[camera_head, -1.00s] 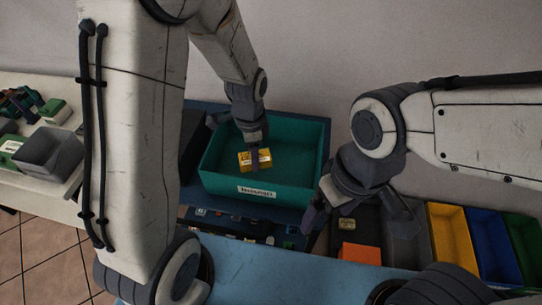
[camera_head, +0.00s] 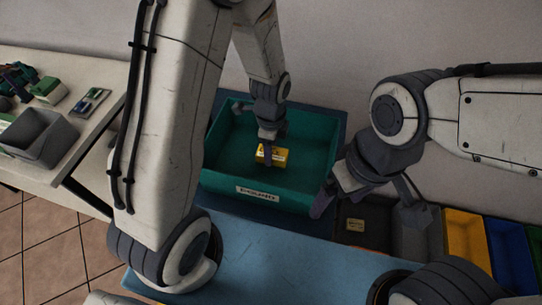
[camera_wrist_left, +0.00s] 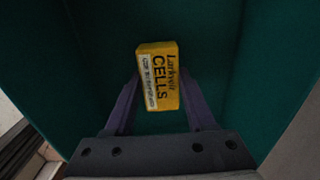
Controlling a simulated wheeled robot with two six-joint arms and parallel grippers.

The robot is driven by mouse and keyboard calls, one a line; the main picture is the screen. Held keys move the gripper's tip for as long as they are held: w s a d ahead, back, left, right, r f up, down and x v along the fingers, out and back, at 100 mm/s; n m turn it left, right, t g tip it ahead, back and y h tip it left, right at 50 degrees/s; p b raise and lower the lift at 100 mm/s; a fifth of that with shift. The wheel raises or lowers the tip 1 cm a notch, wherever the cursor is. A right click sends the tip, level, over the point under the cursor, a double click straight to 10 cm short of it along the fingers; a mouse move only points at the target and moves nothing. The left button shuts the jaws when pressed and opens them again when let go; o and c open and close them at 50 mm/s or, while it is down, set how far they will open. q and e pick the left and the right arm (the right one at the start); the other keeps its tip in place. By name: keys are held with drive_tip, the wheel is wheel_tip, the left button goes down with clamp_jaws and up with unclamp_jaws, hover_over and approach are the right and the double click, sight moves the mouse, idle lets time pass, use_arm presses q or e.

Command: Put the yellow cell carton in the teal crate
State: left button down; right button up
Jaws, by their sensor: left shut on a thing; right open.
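The yellow cell carton (camera_head: 272,153) is held in my left gripper (camera_head: 268,150), inside the outline of the teal crate (camera_head: 305,200). In the left wrist view the carton (camera_wrist_left: 158,75), marked "CELLS", sits between the two fingers of the shut left gripper (camera_wrist_left: 158,98). Teal crate walls (camera_wrist_left: 235,50) surround it there. I cannot tell whether the carton touches the crate floor. The crate looks otherwise empty. My right gripper (camera_head: 366,205) is open and empty, to the right of the crate.
Dark, yellow (camera_head: 466,238) and blue (camera_head: 510,255) bins stand at the right, partly behind my right arm. A blue surface (camera_head: 290,255) lies in front. A side table at the left holds a grey bin (camera_head: 38,138) and small items.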

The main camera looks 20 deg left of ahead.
use_arm(q)
drive_tip(key=shift+f, duration=1.6)
drive_tip(key=shift+s+f, duration=0.1)
drive_tip(key=shift+f, duration=0.05)
drive_tip(key=shift+c, duration=1.2)
unclamp_jaws()
